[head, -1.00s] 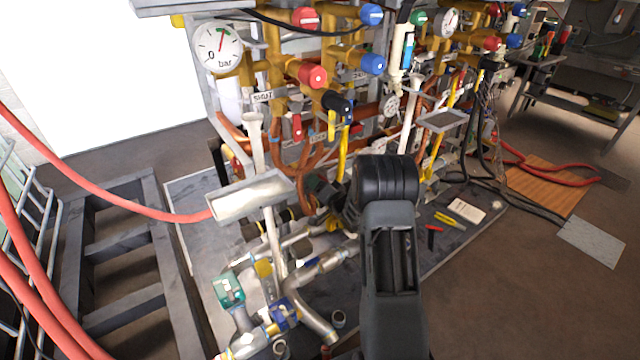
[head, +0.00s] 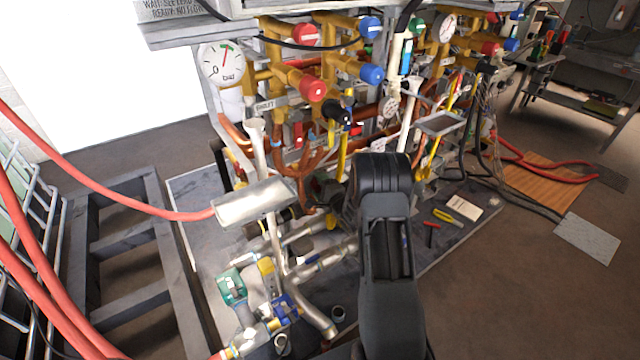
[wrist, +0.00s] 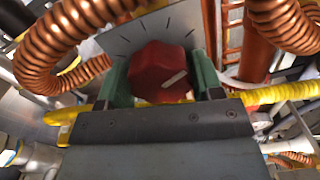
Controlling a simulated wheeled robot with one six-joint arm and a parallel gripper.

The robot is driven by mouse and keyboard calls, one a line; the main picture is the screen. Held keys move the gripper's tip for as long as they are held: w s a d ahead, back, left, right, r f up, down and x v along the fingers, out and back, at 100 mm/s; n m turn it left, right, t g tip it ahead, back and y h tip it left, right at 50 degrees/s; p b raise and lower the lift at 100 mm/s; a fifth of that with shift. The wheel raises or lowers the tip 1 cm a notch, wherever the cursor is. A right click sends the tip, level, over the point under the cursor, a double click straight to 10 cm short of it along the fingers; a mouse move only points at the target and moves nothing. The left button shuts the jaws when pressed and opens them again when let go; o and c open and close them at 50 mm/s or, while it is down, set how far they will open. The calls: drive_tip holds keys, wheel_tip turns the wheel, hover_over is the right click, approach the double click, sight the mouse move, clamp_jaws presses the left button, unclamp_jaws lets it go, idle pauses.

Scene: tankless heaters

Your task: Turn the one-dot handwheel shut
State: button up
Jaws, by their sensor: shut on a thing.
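In the wrist view a red handwheel (wrist: 159,73) with a pale pointer line on its face sits between the two green fingers of my gripper (wrist: 161,80). The fingers press on its left and right sides, so the gripper is shut on it. A grey plate (wrist: 123,40) with dark tick marks stands behind the handwheel. No dot can be made out on it, so I cannot tell from its marking whether it is the one-dot handwheel. In the head view my arm's dark link hides the gripper and this handwheel.
Ribbed copper coils (wrist: 45,48) and a yellow hose (wrist: 283,93) run close around the gripper. In the head view a pressure gauge (head: 222,63), red knobs (head: 312,89) and blue knobs (head: 371,74) crowd the pipework. A red hose (head: 120,192) crosses the left; open floor lies right.

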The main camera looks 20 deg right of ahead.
drive_tip(key=m+p, duration=0.1)
drive_tip(key=m, duration=0.4)
drive_tip(key=shift+p, duration=0.3)
idle(0.5)
drive_tip(key=o, duration=0.7)
drive_tip(key=shift+d, duration=0.1)
drive_tip(key=shift+c, duration=0.2)
drive_tip(key=s+d, duration=0.2)
drive_tip(key=s, duration=1.1)
drive_tip(key=shift+s+d+p, duration=0.3)
drive_tip(key=shift+p, duration=0.15)
